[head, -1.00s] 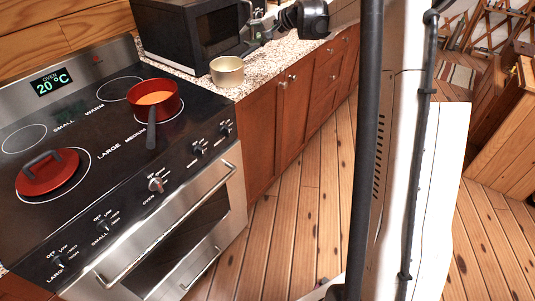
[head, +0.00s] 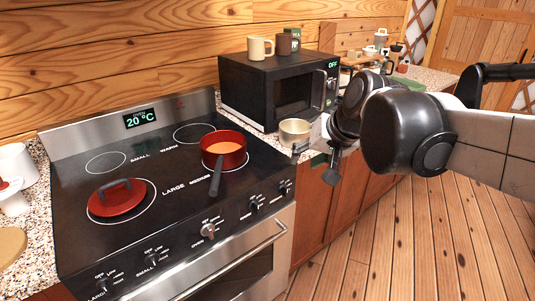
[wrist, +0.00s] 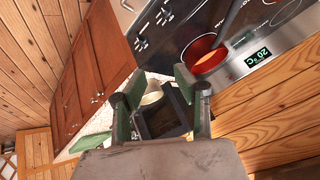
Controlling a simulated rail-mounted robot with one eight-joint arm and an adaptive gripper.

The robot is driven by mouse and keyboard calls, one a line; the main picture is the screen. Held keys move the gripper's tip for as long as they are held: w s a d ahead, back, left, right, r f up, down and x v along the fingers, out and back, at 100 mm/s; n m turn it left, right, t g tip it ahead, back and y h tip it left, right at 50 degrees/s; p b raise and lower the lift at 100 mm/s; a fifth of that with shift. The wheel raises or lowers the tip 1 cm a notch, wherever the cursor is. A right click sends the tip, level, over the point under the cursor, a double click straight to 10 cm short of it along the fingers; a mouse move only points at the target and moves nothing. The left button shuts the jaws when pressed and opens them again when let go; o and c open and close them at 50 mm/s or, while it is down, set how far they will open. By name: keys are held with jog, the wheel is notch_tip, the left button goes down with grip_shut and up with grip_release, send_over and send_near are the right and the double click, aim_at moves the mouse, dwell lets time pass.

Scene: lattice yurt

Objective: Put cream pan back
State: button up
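The cream pan (head: 294,131) stands upright on the counter between the stove and the microwave. It also shows in the wrist view (wrist: 152,94), partly hidden by a finger. My gripper (head: 316,160) is just right of and in front of the pan in the head view, with its fingers spread and nothing between them that I can make out. In the wrist view my gripper (wrist: 158,90) has its fingers well apart, and the pan appears beyond them, nearer the left finger. I cannot tell whether a finger touches it.
A red pan (head: 224,147) with orange contents sits on the stove, its handle pointing forward. A red lid (head: 117,199) lies on the large burner. The microwave (head: 270,92) stands behind the cream pan with mugs on top. The floor in front of the cabinets is clear.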

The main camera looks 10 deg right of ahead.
jog(key=s+f+n+h, duration=0.1)
jog(key=s+f, duration=0.2)
jog(key=s, duration=0.4)
jog(key=s+f+n+h, duration=0.1)
jog(key=s+f, duration=0.3)
jog(key=s, duration=0.3)
jog(key=shift+s+a+n, duration=0.15)
jog(key=shift+a+n, duration=0.1)
jog(key=shift+n, duration=0.05)
jog(key=shift+f, duration=0.1)
